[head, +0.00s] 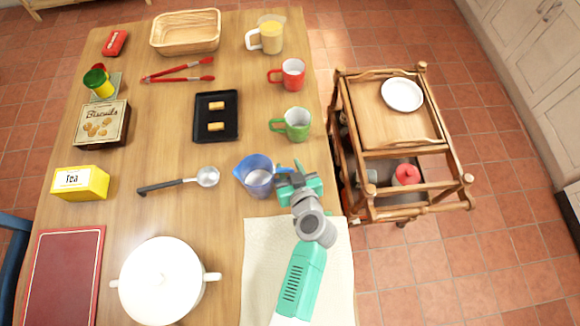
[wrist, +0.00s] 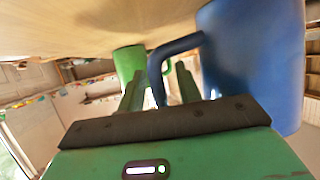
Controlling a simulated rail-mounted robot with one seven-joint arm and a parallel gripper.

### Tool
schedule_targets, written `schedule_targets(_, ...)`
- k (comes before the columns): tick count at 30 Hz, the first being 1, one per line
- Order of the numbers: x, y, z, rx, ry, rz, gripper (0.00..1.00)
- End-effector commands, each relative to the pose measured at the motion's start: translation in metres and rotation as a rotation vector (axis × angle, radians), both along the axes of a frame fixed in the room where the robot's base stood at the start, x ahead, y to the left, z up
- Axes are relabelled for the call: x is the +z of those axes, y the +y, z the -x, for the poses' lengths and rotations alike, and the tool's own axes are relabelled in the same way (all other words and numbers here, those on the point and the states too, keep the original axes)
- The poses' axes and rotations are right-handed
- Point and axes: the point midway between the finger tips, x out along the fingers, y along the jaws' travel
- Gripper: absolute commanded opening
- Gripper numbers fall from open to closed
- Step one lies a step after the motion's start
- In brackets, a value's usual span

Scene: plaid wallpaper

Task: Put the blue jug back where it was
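The blue jug (head: 258,178) stands on the wooden table, right of the ladle. Its spout points left and its handle points right, toward my gripper (head: 287,176). In the wrist view, which is upside down, the jug (wrist: 255,65) fills the right side and its handle (wrist: 156,72) passes between the two fingers of my gripper (wrist: 160,85). The fingers look apart, with a small gap beside the handle. Firm contact with the handle does not show.
A green mug (head: 297,124) and red mug (head: 291,74) stand behind the jug. A ladle (head: 180,182) lies left of it, and a white pot (head: 160,280) stands in front left. A pale cloth (head: 262,245) lies in front. A wooden trolley (head: 395,125) stands right of the table.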

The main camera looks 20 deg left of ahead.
Motion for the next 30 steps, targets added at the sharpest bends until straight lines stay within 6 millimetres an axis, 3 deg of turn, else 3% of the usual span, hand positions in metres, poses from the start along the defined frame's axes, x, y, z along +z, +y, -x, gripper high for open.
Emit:
schedule_targets(15, 0.043, -0.059, 0.082, -0.001, 0.0, 0.0, 0.34)
schedule_targets(21, 0.047, -0.065, 0.09, 0.0, 0.0, 0.0, 0.34)
schedule_targets(30, 0.05, -0.065, 0.088, -0.002, -0.005, 0.001, 0.34)
